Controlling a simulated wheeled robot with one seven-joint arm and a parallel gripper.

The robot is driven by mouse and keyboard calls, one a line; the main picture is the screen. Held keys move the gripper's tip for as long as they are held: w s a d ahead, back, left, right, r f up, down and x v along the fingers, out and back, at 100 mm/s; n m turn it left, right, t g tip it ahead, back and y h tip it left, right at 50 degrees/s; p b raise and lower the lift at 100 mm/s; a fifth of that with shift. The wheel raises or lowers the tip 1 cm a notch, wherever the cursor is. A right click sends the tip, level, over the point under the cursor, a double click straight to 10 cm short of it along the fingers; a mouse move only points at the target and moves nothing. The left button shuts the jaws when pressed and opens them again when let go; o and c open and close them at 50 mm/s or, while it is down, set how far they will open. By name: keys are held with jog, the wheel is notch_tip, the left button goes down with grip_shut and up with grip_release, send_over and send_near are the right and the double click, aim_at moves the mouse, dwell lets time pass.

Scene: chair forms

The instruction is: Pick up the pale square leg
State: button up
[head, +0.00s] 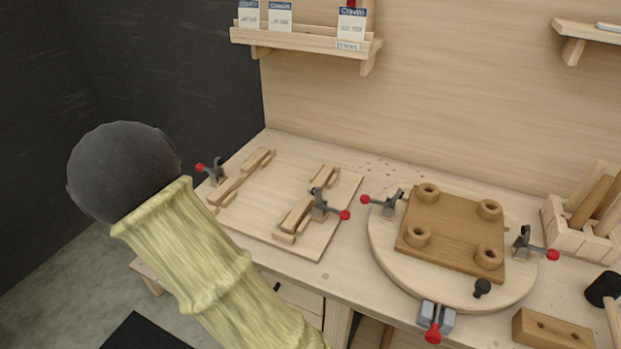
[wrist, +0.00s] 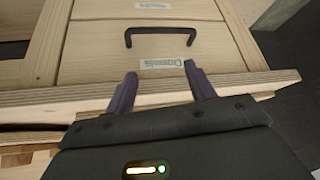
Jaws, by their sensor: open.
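In the head view, a pale wooden rack (head: 575,243) at the right edge of the bench holds several leg-like sticks, leaning. A pale, flat-sided stick (head: 587,182) at its back looks like the pale square leg, though the frame edge cuts the group and I cannot be sure. A browner round stick (head: 590,200) stands in front of it. My gripper (wrist: 161,90) shows in the wrist view, open, with nothing between its two dark fingers. It faces the bench's drawer fronts, away from the rack. The wrist view shows no leg.
A round turntable (head: 385,245) carries a brown seat board (head: 455,225) with several ring sockets and red-tipped clamps around it. A jig board (head: 255,215) with clamps lies to the left. A drilled block (head: 550,330) lies front right. A drawer handle (wrist: 160,34) is ahead of my gripper.

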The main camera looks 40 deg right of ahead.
jog(key=d+r+m+t+h+p, duration=0.1)
jog(key=d+r+m+h+p, duration=0.2)
jog(key=d+r+h+p, duration=0.3)
notch_tip(320, 180, up, 5)
jog(key=shift+s+d+r+m+h+p, duration=0.25)
jog(key=shift+d+m+h+p, duration=0.15)
jog(key=shift+d+h, duration=0.7)
jog(key=shift+d+f, duration=0.1)
jog(key=p, duration=0.2)
send_near(301, 206)
jog(key=x, duration=0.3)
jog(key=shift+r, duration=0.2)
jog(key=shift+w+d+f, duration=0.1)
jog(key=shift+d+f, duration=0.05)
jog(key=shift+p+x, duration=1.2)
jog(key=shift+x, duration=1.4)
jog(key=shift+f, duration=0.1)
